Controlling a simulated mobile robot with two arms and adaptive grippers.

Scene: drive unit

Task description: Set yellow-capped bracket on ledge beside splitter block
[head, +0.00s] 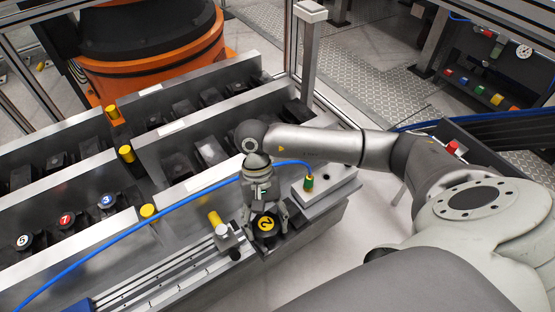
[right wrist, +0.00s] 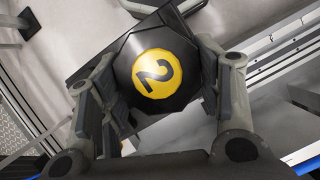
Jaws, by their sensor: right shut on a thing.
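The yellow-capped bracket (head: 266,226) is a black part with a yellow disc marked 2. It is low over the front ledge (head: 195,275), near its right end; I cannot tell whether it touches the ledge. My right gripper (head: 264,215) reaches down over it and is shut on it. In the right wrist view the bracket (right wrist: 157,75) sits between both fingers (right wrist: 158,90). A grey metal block (head: 330,197) with a brass and green fitting, which seems to be the splitter block, stands just right of the bracket. My left gripper is not in view.
A blue hose (head: 185,203) runs across the ledge to the block's fitting. A small clamp with a yellow knob (head: 216,219) stands left of the bracket. Racks behind hold black parts capped 5, 7 and 3 (head: 107,200). A grey post (head: 310,55) rises behind.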

